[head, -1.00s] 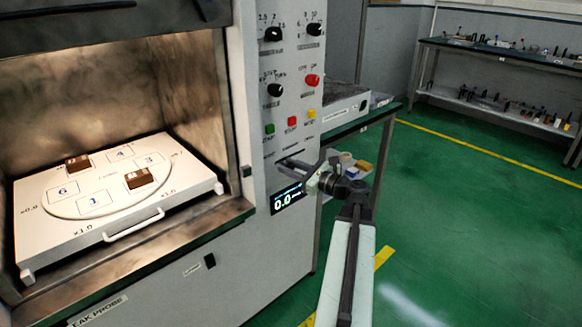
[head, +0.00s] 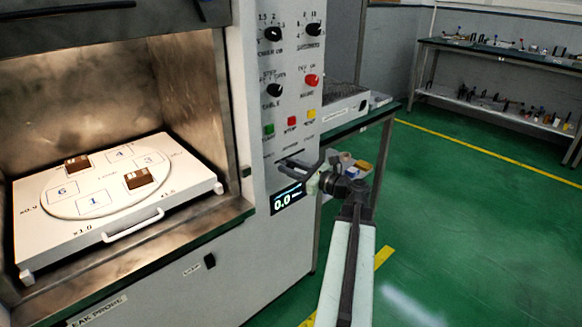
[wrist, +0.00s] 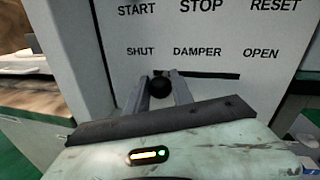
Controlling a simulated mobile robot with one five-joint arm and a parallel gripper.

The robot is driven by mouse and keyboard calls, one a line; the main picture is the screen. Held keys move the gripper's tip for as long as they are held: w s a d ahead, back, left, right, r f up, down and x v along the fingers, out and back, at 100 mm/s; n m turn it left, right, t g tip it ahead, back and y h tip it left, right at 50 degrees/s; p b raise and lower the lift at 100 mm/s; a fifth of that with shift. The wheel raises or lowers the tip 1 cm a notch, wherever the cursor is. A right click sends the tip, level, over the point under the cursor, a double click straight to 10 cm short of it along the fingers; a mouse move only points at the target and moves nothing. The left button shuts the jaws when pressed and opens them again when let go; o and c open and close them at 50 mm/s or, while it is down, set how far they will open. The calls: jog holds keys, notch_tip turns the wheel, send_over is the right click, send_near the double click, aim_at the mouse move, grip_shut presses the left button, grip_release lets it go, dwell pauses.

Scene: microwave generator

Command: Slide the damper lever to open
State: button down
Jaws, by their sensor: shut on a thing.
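The damper lever shows in the wrist view as a round black knob (wrist: 160,87) on the light panel. It stands below the gap between the words SHUT and DAMPER. A dark slot (wrist: 212,74) runs from it to the right, toward the word OPEN. My gripper (wrist: 164,84) is shut on the knob, one finger on each side. In the head view my gripper (head: 303,170) is at the lower panel, above the 0.0 display, and hides the knob there.
Green, red and yellow buttons (head: 291,121) sit above my gripper, with dials higher up. To the left is an open chamber with a white tray (head: 120,190) and a handle. A table (head: 360,122) stands behind the panel. Green floor is clear at the right.

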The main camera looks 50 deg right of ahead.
jog(key=d, duration=1)
jog(key=shift+s+d, duration=0.15)
jog(key=shift+s, duration=0.2)
jog(key=c, duration=1.1)
grip_release()
jog(key=shift+s, duration=0.1)
jog(key=s, duration=0.7)
jog(key=shift+s+d, duration=0.35)
jog(key=shift+d, duration=0.1)
